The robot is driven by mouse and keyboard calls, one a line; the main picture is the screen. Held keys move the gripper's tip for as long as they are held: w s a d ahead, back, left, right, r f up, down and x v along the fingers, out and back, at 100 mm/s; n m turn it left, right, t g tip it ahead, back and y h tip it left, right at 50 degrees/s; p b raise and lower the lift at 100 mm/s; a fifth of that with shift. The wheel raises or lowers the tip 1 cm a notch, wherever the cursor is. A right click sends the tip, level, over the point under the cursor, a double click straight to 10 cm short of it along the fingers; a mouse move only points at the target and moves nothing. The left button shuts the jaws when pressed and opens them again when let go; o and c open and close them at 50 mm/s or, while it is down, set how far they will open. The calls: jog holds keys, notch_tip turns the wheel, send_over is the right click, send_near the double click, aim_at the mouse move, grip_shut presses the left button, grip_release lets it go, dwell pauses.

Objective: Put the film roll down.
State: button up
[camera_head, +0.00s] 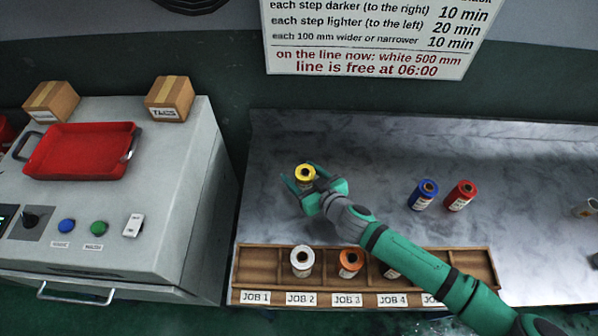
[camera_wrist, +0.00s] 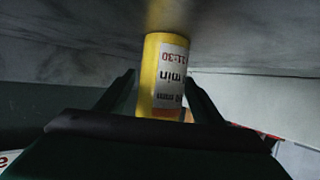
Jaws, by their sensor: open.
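A yellow film roll (camera_head: 305,172) stands on the grey marble bench (camera_head: 370,160), toward its left side. My gripper (camera_head: 301,181) is at the roll with its fingers open, one on each side. In the wrist view the yellow roll (camera_wrist: 152,72) is between the fingers, with a white label partly readable as "11:30" and "min". Its end meets the marble surface, with a faint yellow reflection there. The wrist picture shows the label upside down. Slight gaps show between the roll and the fingers.
A wooden rack (camera_head: 262,258) along the front holds a white roll (camera_head: 302,261) at JOB 2, an orange roll (camera_head: 350,262) at JOB 3 and one partly hidden by my arm at JOB 4. JOB 1 is empty. Blue (camera_head: 423,194) and red (camera_head: 460,195) rolls stand right.

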aim_at(310, 184)
jog(key=v, duration=1)
jog(key=shift+s+d, duration=0.2)
jog(key=shift+s, duration=0.15)
